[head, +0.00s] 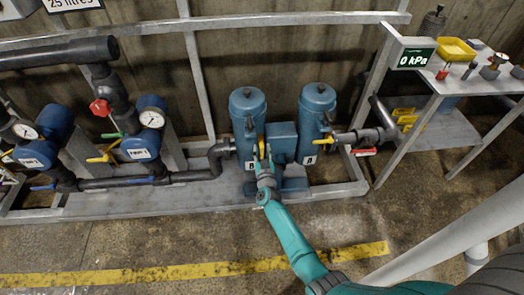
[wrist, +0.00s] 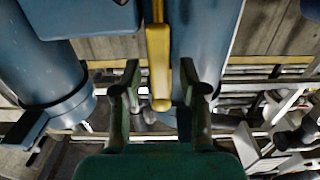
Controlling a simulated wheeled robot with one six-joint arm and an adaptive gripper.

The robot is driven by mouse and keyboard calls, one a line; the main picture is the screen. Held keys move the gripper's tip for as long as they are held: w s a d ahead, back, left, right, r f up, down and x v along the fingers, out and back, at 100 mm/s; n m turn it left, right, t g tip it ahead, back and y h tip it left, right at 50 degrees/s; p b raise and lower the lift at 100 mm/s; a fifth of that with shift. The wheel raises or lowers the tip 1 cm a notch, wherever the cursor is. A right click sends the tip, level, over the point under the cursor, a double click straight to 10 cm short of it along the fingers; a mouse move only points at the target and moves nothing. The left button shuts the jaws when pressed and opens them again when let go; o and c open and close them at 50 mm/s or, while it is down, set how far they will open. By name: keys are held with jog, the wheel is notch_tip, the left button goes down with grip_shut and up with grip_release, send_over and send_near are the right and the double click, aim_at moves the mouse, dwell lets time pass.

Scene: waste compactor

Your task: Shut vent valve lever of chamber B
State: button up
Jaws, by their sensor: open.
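Chamber B (head: 247,108) is the left of two blue upright cylinders, with a white B label low on its front. A yellow lever (head: 261,147) shows at its right side, partly hidden by my gripper. In the wrist view the yellow lever (wrist: 159,55) hangs into the space between the fingertips. My gripper (head: 262,160) is in front of the lever, and its two fingers (wrist: 159,80) are open, one on each side of it. I see gaps beside the lever; contact is not clear.
Chamber A (head: 318,112) stands close on the right with its own yellow lever (head: 328,139). A blue box (head: 283,139) sits between the chambers. Dark piping (head: 140,182) runs on the left. A side table (head: 446,84) with a 0 kPa display (head: 414,59) stands right.

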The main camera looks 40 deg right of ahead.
grip_shut()
jog(key=shift+w+a+r+m, duration=0.2)
jog(key=shift+a+r+m, duration=0.2)
jog(key=shift+m, duration=2.6)
jog(key=shift+w+a+r+m, duration=0.25)
jog(key=shift+r+m, duration=0.15)
jog(key=shift+m, duration=2.6)
jog(key=shift+w+a+r+m, duration=0.2)
jog(key=shift+a+r+m, duration=0.2)
jog(key=shift+m, duration=2.6)
grip_release()
